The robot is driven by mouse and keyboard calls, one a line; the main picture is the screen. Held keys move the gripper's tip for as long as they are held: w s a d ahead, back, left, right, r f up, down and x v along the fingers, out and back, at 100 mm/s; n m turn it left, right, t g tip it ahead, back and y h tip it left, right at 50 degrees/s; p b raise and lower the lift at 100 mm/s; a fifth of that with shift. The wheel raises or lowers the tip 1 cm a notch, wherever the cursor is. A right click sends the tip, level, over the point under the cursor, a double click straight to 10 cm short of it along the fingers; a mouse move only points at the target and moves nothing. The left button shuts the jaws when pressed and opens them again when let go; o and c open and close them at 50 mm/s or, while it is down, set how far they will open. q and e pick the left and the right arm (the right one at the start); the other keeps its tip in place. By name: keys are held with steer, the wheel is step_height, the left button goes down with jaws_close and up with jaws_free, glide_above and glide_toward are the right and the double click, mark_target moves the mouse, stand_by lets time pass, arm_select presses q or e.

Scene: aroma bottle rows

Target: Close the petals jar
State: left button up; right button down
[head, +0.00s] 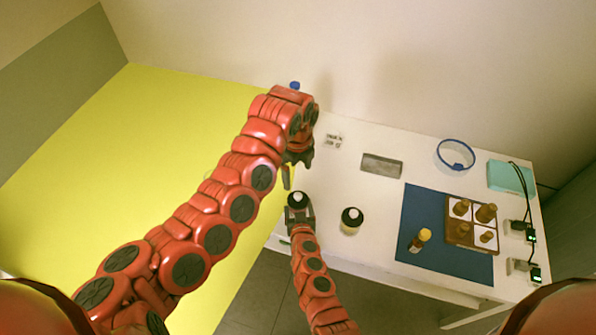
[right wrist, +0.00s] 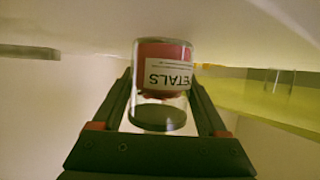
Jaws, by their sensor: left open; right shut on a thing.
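The petals jar (right wrist: 165,72) is clear glass with red contents and a white label, upside down in the right wrist view. A dark disc (right wrist: 157,118), which looks like its lid, is at its top end; I cannot tell how it is seated. In the head view the jar's dark top (head: 298,199) shows at the table's left end. My right gripper (head: 299,213) is shut on the jar, one finger on each side. My left gripper (head: 298,168) is open, just above and behind the jar, fingers pointing down, apart from the lid.
Another dark-topped jar (head: 351,220) stands to the right. A grey tray (head: 381,165), a blue ring (head: 456,154) and a blue mat (head: 420,205) lie farther right. A brown holder (head: 472,222) has several amber bottles; another bottle (head: 420,240) stands on the mat. Cables run along the right edge.

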jaws_free()
steer(key=p+v, duration=0.2)
steer(key=v, duration=0.7)
steer(key=shift+s, duration=0.1)
steer(key=b+v, duration=0.1)
steer(key=v, duration=0.7)
steer(key=shift+s, duration=0.1)
